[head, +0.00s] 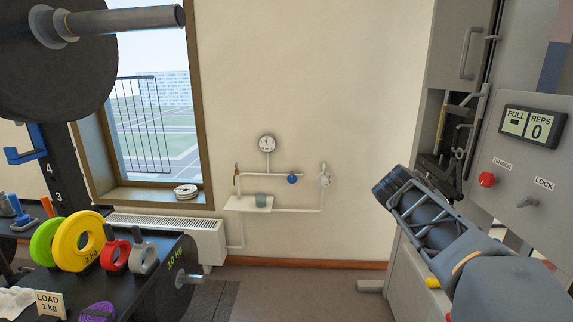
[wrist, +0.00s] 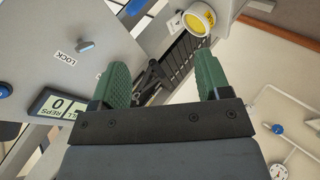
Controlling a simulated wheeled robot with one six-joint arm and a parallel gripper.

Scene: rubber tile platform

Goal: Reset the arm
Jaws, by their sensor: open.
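My gripper (wrist: 162,72) shows in the wrist view with its two green fingers spread wide apart and nothing between them. It faces the grey machine, and part of the machine's dark mechanism (wrist: 150,82) shows beyond the gap. My arm (head: 500,275) reaches in from the lower right of the head view, with its dark end tilted up and left in front of the machine. The fingers cannot be made out in the head view.
The grey machine (head: 525,180) stands close on the right, with a display (head: 533,123), a red knob (head: 487,179) and a lock switch (head: 528,201). A black rack with coloured weight discs (head: 78,241) stands at the left. Wall pipes with a gauge (head: 267,143) are behind. Middle floor is clear.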

